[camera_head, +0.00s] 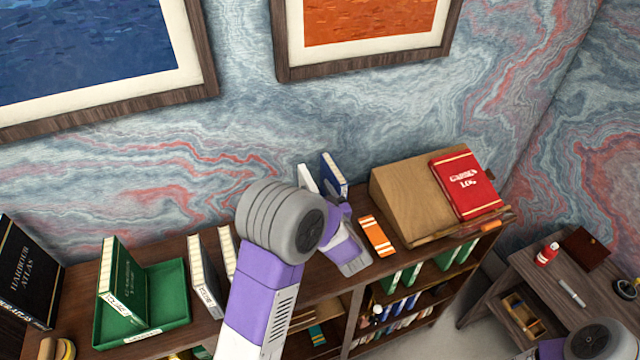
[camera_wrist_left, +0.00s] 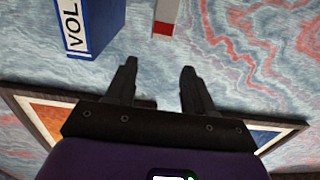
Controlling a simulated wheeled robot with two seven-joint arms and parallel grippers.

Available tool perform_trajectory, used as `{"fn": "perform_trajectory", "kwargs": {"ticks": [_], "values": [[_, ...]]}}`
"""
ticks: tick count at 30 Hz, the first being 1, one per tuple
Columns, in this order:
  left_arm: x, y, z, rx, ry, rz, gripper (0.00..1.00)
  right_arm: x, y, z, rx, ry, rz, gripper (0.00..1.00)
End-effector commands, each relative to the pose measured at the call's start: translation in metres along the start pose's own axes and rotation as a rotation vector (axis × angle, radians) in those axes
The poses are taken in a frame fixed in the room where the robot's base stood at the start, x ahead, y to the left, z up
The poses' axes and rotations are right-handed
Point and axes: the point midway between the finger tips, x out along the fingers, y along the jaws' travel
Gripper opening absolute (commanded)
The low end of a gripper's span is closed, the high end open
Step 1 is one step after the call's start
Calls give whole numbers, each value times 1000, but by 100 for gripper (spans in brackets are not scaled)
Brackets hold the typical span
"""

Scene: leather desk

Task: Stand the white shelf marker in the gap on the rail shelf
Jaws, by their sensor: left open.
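My left gripper (camera_head: 334,197) is above the bookcase top, in front of a blue book (camera_head: 335,174) and a white upright piece (camera_head: 307,178) at the wall. In the left wrist view its two fingers (camera_wrist_left: 158,68) are apart with nothing between them. That view shows a blue book marked VOL (camera_wrist_left: 92,25) and a white piece with a red band (camera_wrist_left: 166,18), both apart from the fingers. I cannot tell whether the white piece is the shelf marker. My left arm hides part of the shelf and any gap there.
A wooden slope (camera_head: 405,195) bears a red log book (camera_head: 466,185). An orange-striped book (camera_head: 377,237) lies flat by the gripper. To the left are a green tray (camera_head: 170,290), a black atlas (camera_head: 28,270) and upright white books (camera_head: 205,275). A side desk (camera_head: 525,265) stands at right.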

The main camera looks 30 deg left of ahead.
Motion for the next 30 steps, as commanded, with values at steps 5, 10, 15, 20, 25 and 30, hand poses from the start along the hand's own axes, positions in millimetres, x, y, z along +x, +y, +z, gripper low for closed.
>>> {"fn": "perform_trajectory", "kwargs": {"ticks": [5, 10, 15, 20, 25, 30], "values": [[0, 0, 22, 0, 0, 0, 53, 21, 8, -1, 0, -1, 0, 43], [0, 0, 39, 0, 0, 0, 53, 36, 14, -1, 1, -2, 0, 43], [0, 0, 60, 0, 0, 0, 53, 56, 21, -2, 0, 0, 0, 43], [0, 0, 83, 0, 0, 0, 53, 78, 29, -4, 0, 0, 0, 43], [0, 0, 99, 0, 0, 0, 53, 92, 35, -4, 0, 0, 0, 43], [7, 0, 100, -1, 0, -2, 53, 93, 35, -4, 0, 0, 0, 43]]}}
